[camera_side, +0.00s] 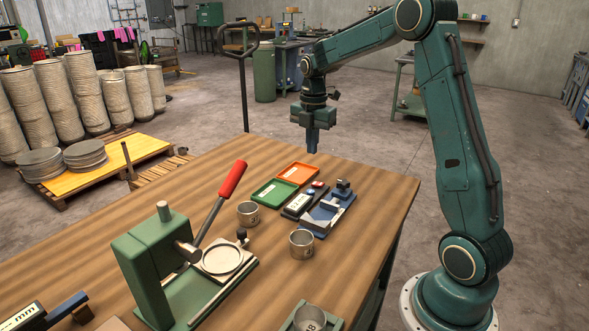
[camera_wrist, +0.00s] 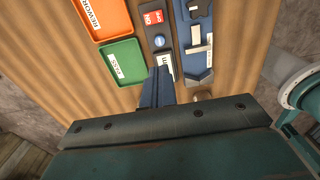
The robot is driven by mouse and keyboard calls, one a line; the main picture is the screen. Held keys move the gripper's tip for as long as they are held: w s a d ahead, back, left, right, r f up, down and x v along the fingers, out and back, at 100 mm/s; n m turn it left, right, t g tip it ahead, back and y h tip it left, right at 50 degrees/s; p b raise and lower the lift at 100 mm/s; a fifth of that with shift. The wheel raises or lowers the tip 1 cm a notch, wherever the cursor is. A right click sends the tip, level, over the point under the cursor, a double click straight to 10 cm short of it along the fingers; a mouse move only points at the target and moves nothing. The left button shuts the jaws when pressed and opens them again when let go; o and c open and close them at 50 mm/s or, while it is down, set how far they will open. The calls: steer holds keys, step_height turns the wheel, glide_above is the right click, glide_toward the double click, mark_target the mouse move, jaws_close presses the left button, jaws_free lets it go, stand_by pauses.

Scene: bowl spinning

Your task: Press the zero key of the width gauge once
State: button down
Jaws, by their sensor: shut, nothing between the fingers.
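The width gauge (camera_side: 299,205) is a dark slim box on the table with a pale display at its near end. Its red key (camera_side: 318,184) and blue key (camera_side: 311,190) sit at the far end. In the wrist view the red key (camera_wrist: 153,18) lies above the round blue key (camera_wrist: 158,42), with the display (camera_wrist: 164,62) below. I cannot read which key is zero. My gripper (camera_side: 312,150) is shut and empty, pointing down, raised above the table's far part. In the wrist view its fingertips (camera_wrist: 160,70) cover part of the display end.
A blue measuring fixture (camera_side: 338,204) stands right beside the gauge. Green (camera_side: 276,192) and orange (camera_side: 297,173) trays lie to its left. Metal rings (camera_side: 302,243) and a green press with a red lever (camera_side: 233,179) stand nearer. Bare wood lies beyond the trays.

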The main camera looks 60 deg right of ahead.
mark_target(311, 192)
step_height(311, 192, down, 12)
steer(key=shift+f, duration=0.1)
stand_by(0.5)
steer(key=shift+s+f, duration=0.15)
steer(key=shift+f, duration=0.9)
steer(key=shift+r, duration=0.15)
step_height(311, 192, up, 15)
stand_by(0.4)
stand_by(0.6)
